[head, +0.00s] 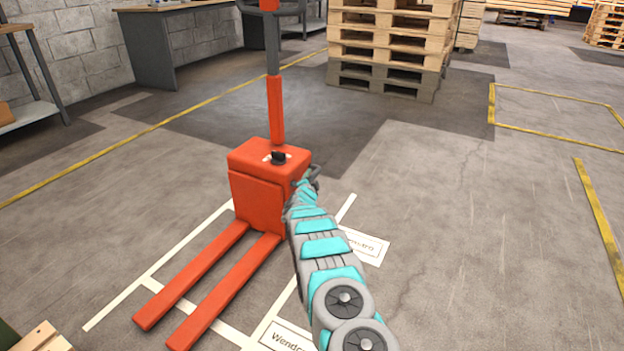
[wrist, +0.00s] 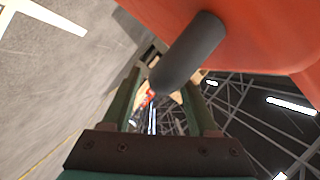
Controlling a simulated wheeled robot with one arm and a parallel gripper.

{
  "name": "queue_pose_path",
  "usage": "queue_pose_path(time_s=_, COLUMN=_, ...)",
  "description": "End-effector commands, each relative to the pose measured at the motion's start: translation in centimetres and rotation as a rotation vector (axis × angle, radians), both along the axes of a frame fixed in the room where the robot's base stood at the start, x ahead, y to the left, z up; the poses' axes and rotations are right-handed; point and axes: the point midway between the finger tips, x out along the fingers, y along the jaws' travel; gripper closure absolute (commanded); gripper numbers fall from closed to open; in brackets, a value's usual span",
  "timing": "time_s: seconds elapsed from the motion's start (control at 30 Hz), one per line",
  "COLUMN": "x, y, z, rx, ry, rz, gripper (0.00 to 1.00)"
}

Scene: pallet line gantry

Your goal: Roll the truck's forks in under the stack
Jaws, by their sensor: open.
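The orange pallet truck (head: 262,188) stands on the floor at the middle left, with its tall handle column upright. Its two forks (head: 222,292) lie low and point toward the lower left. A stack of wooden pallets (head: 392,32) with a grey bottom pallet stands at the back, on the side away from the fork tips. My gripper (head: 312,176) is at the right side of the truck body. In the wrist view, my open gripper (wrist: 162,84) has a dark grey rounded bar (wrist: 190,50) of the truck close before its fingers; I cannot tell whether they touch.
White floor lines and a label (head: 286,338) surround the forks. Part of a wooden item (head: 42,338) shows in the bottom left corner. A grey desk (head: 165,45) stands by the back wall, and a shelf unit at left. Open floor lies to the right.

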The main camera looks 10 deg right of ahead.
Motion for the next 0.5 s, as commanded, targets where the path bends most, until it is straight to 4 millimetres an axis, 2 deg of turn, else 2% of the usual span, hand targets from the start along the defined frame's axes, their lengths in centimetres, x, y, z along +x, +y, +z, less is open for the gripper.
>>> queue_pose_path(time_s=0.2, x=1.1, y=-0.3, z=-0.5, rx=0.0, ry=0.002, rz=0.001, gripper=0.41)
queue_pose_path(time_s=0.5, x=1.6, y=-0.4, z=-0.5, rx=0.003, ry=0.002, rz=0.005, gripper=0.41)
